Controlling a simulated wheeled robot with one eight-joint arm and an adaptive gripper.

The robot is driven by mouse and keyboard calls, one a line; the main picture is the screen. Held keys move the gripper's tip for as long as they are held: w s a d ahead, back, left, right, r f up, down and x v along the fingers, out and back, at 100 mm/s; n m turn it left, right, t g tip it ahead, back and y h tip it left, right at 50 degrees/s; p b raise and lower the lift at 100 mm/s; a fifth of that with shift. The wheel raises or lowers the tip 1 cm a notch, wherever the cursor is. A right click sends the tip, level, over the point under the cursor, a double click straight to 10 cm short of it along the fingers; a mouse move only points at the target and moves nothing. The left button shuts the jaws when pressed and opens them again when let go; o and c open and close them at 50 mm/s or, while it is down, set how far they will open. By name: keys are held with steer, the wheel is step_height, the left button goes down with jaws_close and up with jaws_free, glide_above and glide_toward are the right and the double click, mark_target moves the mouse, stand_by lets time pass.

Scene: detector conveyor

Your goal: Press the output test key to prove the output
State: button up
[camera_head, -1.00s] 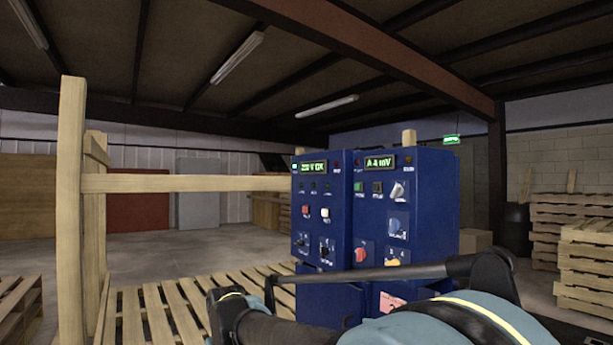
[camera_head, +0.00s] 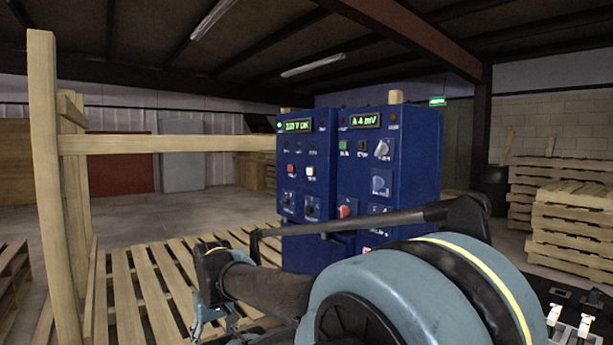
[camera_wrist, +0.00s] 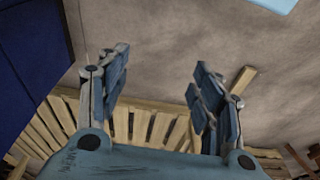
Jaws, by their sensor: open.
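Two blue control cabinets stand side by side, a left cabinet (camera_head: 322,215) and a right cabinet (camera_head: 415,160), each with a lit green display. The left panel has a red key (camera_head: 291,170), a white key (camera_head: 310,171) and two black switches below. The right panel has a green key (camera_head: 342,144), a black key (camera_head: 361,145) and several knobs. Labels are too small to read, so I cannot tell which is the output test key. My gripper (camera_wrist: 160,65) is open and empty, left of and below the panels; a blue cabinet side (camera_wrist: 30,55) shows beside it in the wrist view.
A wooden post-and-rail frame (camera_head: 170,143) stands left of and behind the cabinets. Pallets (camera_head: 135,285) lie under my gripper. My arm hides the lower part of the right panel. Stacked pallets (camera_head: 570,225) stand at the right, and open floor lies behind.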

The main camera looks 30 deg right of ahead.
jaws_close()
stand_by(1.2)
